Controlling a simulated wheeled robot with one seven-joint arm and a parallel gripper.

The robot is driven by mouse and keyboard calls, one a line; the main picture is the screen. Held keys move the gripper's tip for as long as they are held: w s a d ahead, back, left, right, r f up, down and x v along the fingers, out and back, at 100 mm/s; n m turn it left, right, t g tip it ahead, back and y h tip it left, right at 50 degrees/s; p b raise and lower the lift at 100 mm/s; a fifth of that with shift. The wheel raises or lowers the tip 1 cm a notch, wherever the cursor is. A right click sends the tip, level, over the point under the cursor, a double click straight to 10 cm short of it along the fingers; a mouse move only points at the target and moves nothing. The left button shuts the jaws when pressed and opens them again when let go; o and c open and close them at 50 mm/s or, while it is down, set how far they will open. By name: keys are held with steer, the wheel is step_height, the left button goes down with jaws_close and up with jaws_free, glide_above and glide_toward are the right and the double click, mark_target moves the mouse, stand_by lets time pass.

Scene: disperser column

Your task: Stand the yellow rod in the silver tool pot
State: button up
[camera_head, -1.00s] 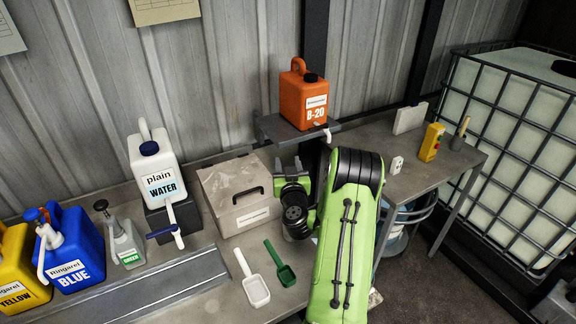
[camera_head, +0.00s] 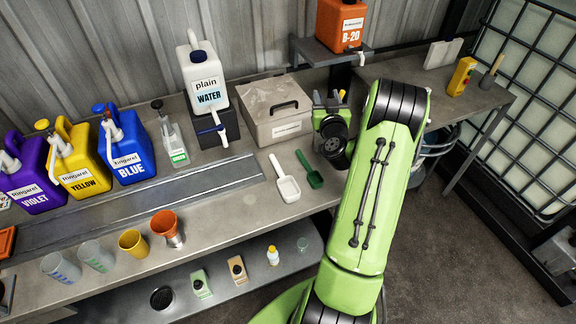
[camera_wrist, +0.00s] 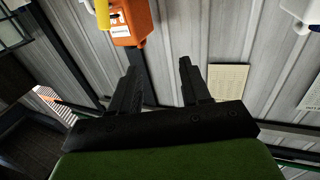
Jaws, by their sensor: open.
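My gripper (camera_head: 328,100) is open, beside the right end of the grey lidded box in the head view. The wrist view shows both black fingers (camera_wrist: 160,90) apart with nothing between them. A thin yellow piece (camera_head: 342,96), likely the yellow rod, shows just right of the fingers in the head view, partly hidden by my arm. A yellow rod-like thing (camera_wrist: 103,14) also shows at the upper left of the wrist view, outside the fingers. A small grey pot (camera_head: 487,84) holding a wooden-handled tool stands at the right end of the bench; I cannot tell whether it is the silver tool pot.
The orange B-20 canister (camera_head: 342,22) stands on a raised shelf (camera_head: 312,50) behind my gripper. The grey box (camera_head: 262,112), white scoop (camera_head: 286,182) and green scoop (camera_head: 309,172) are near. Cups and coloured canisters fill the left.

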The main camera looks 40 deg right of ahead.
steer(key=w+a+r+n+y, duration=0.3)
steer(key=a+r+n+y, duration=0.15)
steer(key=a, duration=0.55)
steer(key=w+a+r+n+y, duration=0.3)
steer(key=a+y, duration=0.2)
steer(key=a, duration=0.6)
steer(key=s+a+r+n+g+y, duration=0.1)
steer(key=s+a+g, duration=0.15)
steer(key=a, duration=0.35)
steer(key=s+a+n+g+y, duration=0.1)
steer(key=s+a, duration=0.2)
steer(key=a, duration=0.3)
steer(key=s+a+f+g+b, duration=0.1)
steer(key=s+g, duration=0.1)
steer(key=s, duration=0.6)
steer(key=s+a+f+m+g+b, duration=0.1)
steer(key=s+a+f, duration=0.1)
steer(key=s, duration=0.6)
steer(key=s+a+f+m+g+b, duration=0.1)
steer(key=s+a+f+g+b, duration=0.1)
steer(key=s, duration=0.7)
steer(key=shift+f+g+h, duration=0.2)
steer(key=shift+g+h, duration=0.15)
steer(key=shift+h, duration=0.1)
steer(key=shift+s+m, duration=0.15)
steer(key=shift+m, duration=0.1)
